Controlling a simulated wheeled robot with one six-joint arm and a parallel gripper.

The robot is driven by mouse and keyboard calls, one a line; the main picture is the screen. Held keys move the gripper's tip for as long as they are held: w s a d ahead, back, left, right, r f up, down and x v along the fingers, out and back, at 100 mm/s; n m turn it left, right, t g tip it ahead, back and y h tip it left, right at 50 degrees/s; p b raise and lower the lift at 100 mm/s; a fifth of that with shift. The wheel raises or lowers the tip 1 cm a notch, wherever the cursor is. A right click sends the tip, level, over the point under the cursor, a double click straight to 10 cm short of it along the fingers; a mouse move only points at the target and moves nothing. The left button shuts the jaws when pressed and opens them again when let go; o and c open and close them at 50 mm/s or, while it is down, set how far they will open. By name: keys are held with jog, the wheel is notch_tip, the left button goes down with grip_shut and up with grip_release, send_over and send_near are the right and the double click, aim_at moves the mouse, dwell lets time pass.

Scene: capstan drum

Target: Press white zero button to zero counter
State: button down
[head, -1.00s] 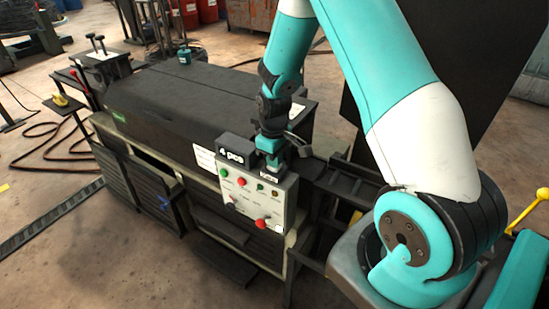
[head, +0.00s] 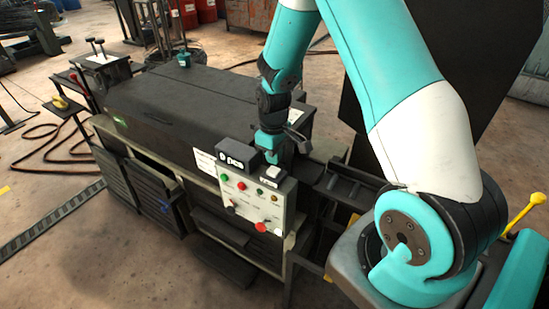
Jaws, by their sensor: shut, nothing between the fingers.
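The white zero button (head: 273,171) shows on top of a small dark labelled box at the upper right of the control panel (head: 250,205). The counter display (head: 237,157) beside it on the left appears to read "0 pcs", though the digit is small. My gripper (head: 283,160) is shut and empty, pointing down just behind and to the right of the button. It looks clear of the button, and its fingertips are partly hidden.
The panel carries green and red buttons, a dark knob and a large red button (head: 261,227). A long dark machine cover (head: 190,105) lies behind it. A dark roller track (head: 350,188) runs off to the right. Open floor lies to the front left.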

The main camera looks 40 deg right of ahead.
aim_at(273, 170)
notch_tip(273, 170, up, 9)
jog(key=b, duration=0.1)
jog(key=shift+w, duration=0.1)
dwell(0.8)
jog(key=s+a+r+n+y, duration=0.1)
jog(key=s+a+r, duration=0.25)
jog(key=a, duration=0.25)
jog(key=s+a+r+y, duration=0.1)
jog(key=s+a+r, duration=0.25)
jog(key=a, duration=0.25)
jog(key=s+a+r+n+y, duration=0.1)
jog(key=s+a+r, duration=0.1)
jog(key=s+a, duration=0.3)
jog(key=s+a+r+n+y, duration=0.1)
jog(key=s+a+r, duration=0.2)
jog(key=s, duration=0.7)
jog(key=shift+s+a+r, duration=0.15)
jog(key=shift+a+r, duration=0.15)
jog(key=shift+a, duration=0.55)
